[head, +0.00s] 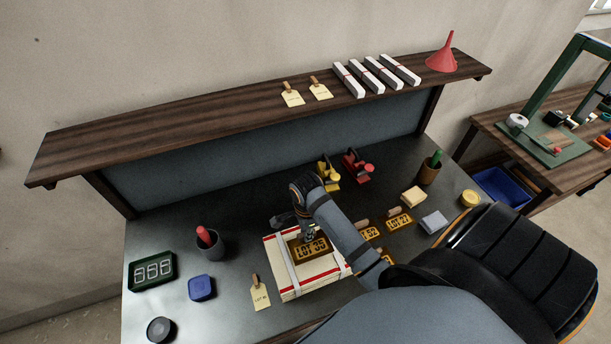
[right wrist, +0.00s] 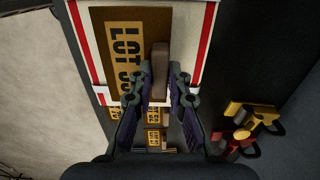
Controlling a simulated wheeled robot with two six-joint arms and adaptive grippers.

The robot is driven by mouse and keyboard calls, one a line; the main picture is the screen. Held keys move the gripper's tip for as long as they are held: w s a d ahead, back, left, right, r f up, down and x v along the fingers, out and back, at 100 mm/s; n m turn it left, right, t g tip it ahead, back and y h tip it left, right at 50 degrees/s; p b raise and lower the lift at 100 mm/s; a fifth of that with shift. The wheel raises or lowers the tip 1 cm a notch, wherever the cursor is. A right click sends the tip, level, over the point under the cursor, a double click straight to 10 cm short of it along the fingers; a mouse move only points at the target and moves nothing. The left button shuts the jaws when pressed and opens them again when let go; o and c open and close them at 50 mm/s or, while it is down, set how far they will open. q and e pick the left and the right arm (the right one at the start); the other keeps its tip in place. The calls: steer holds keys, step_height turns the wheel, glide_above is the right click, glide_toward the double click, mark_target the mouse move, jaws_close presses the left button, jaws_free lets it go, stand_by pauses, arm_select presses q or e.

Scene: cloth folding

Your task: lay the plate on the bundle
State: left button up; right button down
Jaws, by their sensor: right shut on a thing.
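The bundle (head: 281,281) is a white stack with red edges and pale straps, on the desk in the head view; it also fills the top of the right wrist view (right wrist: 197,85). The plate (head: 311,248) is brown with a yellow label reading LOT 35. It lies flat over the bundle's top, and I cannot tell if it touches. My right gripper (head: 308,233) is shut on the plate's wooden handle; in the right wrist view the fingers (right wrist: 160,88) pinch that handle above the plate (right wrist: 112,40). My left gripper is not in view.
Other plates, LOT 32 (head: 370,234) and LOT 27 (head: 400,221), lie right of the bundle. A paper tag (head: 260,295) lies in front of it. A dark cup (head: 210,245) and blue block (head: 202,288) stand left. Yellow (head: 329,173) and red (head: 357,168) tools stand behind.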

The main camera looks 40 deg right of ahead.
steer(key=shift+w+f, duration=0.25)
steer(key=shift+w, duration=0.05)
step_height(320, 180, down, 2)
steer(key=shift+f+p, duration=0.25)
steer(key=shift+p, duration=0.55)
steer(key=shift+w+f, duration=0.1)
steer(key=shift+f, duration=0.3)
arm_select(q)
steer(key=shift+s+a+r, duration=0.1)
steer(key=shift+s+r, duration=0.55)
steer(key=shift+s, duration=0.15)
arm_select(e)
steer(key=c, duration=1.3)
jaws_free()
